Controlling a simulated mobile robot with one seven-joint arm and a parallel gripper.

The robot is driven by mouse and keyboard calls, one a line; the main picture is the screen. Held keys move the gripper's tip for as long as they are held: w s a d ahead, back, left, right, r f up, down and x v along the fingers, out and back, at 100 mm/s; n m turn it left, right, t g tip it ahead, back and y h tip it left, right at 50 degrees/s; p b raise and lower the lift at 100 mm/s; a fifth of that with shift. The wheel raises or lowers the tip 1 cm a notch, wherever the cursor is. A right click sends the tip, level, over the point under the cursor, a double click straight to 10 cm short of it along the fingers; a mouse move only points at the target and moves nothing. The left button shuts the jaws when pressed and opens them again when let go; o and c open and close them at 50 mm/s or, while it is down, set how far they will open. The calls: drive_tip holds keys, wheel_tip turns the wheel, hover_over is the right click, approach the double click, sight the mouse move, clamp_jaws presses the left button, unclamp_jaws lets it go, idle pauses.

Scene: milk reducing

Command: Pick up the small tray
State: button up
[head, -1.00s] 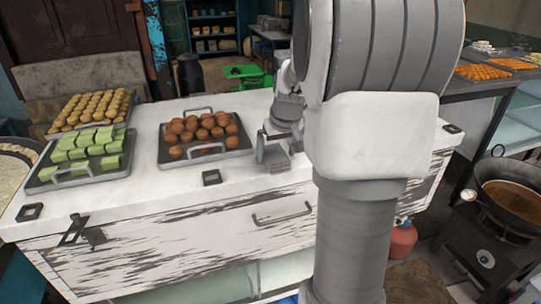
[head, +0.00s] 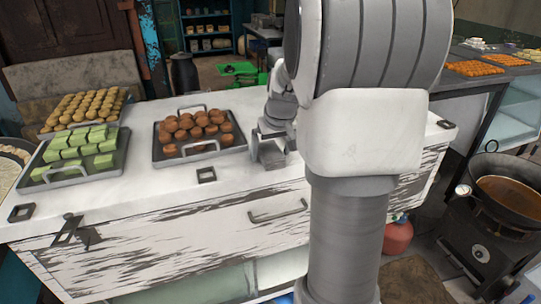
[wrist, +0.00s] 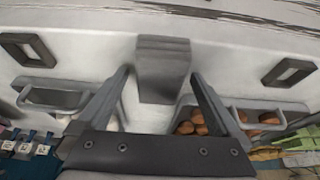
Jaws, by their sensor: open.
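My gripper (head: 270,140) is low over the white counter (head: 330,195), right of the tray of brown balls. In the wrist view my gripper (wrist: 161,76) is open, with a finger on each side of a small grey block-like thing (wrist: 163,62) with layered edges. This may be the small tray or a stack of such trays; I cannot tell for sure. It is apart from both fingers in the picture. In the head view the gripper and arm partly hide it.
The tray of brown balls (head: 170,157) is beside the gripper. A tray of green squares (head: 118,160) and one of yellow pieces (head: 50,128) are farther left. A handled tray (wrist: 55,100) is at left in the wrist view. A pan (head: 470,200) stands right.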

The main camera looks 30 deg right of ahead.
drive_tip(key=shift+c, duration=0.3)
drive_tip(key=c, duration=1.5)
drive_tip(key=shift+o, duration=0.2)
